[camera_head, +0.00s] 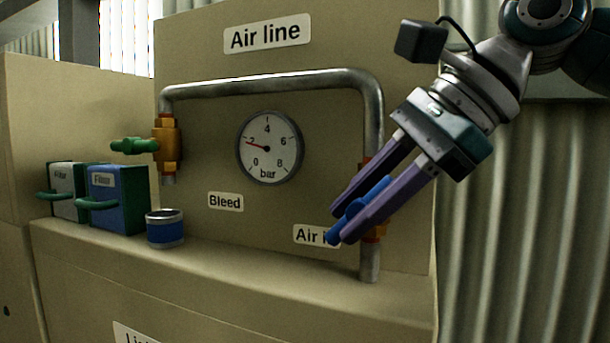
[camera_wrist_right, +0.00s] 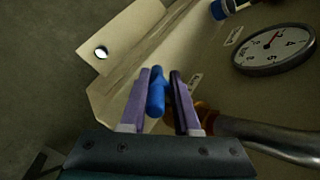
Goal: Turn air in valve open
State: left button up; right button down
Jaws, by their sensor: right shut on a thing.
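The air in valve has a blue handle (camera_head: 366,199) and an orange body (camera_head: 377,232) on the right leg of the grey pipe. My right gripper (camera_head: 340,224) is shut on the blue handle, with its purple fingers on either side. The handle (camera_wrist_right: 156,92) also shows between the fingers in the right wrist view. The fingers hide much of the valve body and part of the "Air in" label (camera_head: 310,235). My left gripper is not in view.
A gauge (camera_head: 269,148) reads about 2 bar. The bleed valve (camera_head: 166,146) with a green handle is on the pipe's left leg. A blue filter box (camera_head: 118,198), a grey filter box (camera_head: 67,192) and a blue-banded cup (camera_head: 165,228) stand on the ledge.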

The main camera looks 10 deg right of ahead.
jog(key=g+h, duration=0.1)
jog(key=h, duration=0.1)
jog(key=g+h, duration=0.2)
jog(key=h, duration=0.1)
jog(key=shift+a+f+g, duration=0.1)
jog(key=shift+f+g, duration=0.1)
jog(key=shift+g, duration=0.1)
jog(key=shift+g+h, duration=0.6)
jog(key=shift+h, duration=0.5)
jog(key=shift+d+f, duration=0.1)
jog(key=shift+d, duration=0.15)
jog(key=c, duration=0.7)
grip_release()
jog(key=shift+o, duration=0.2)
jog(key=shift+a, duration=0.1)
jog(key=shift+w, duration=0.1)
